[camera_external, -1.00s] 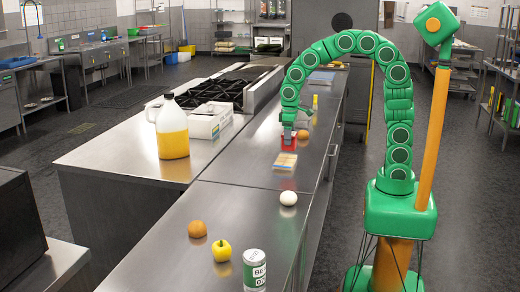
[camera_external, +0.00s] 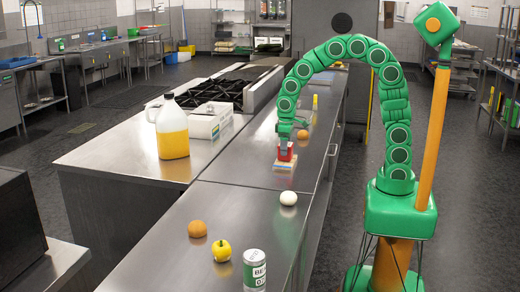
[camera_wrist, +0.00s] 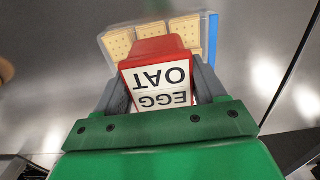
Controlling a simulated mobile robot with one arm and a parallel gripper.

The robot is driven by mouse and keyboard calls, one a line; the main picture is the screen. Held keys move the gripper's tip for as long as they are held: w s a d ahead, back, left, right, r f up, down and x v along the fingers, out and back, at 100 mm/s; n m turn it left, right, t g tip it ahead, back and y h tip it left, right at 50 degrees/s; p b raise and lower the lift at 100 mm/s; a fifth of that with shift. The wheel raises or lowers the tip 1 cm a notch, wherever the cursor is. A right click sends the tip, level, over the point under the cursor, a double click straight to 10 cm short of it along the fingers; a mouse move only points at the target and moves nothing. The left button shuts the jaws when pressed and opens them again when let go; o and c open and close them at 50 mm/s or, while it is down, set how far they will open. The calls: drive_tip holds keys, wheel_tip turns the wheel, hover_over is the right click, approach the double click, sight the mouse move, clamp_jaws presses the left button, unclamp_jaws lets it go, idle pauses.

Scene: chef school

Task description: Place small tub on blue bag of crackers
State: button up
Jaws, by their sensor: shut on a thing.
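The small tub (camera_external: 286,153) is red with a white label reading "EGG OAT", upside down in the wrist view (camera_wrist: 157,80). My gripper (camera_external: 285,143) is shut on the tub, with a grey finger on each side of it. The cracker bag (camera_external: 285,166) lies flat on the steel counter, with square crackers showing and a blue edge in the wrist view (camera_wrist: 213,38). The tub is over the far part of the bag in the external view. I cannot tell whether the tub touches it.
On the steel counter (camera_external: 250,190) a white egg (camera_external: 288,198) lies nearer the camera than the bag. An orange (camera_external: 197,229), a yellow apple (camera_external: 221,250) and a can (camera_external: 254,270) stand further forward. Another orange fruit (camera_external: 303,134) and a yellow bottle (camera_external: 314,102) are beyond the gripper.

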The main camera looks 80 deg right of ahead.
drive_tip(key=o, duration=1.2)
drive_tip(key=shift+f, duration=0.1)
wheel_tip(320, 180, up, 11)
drive_tip(key=shift+f, duration=0.15)
drive_tip(key=s+f+g, duration=0.1)
drive_tip(key=s+f, duration=0.1)
drive_tip(key=s, duration=2.9)
drive_tip(key=shift+g, duration=0.4)
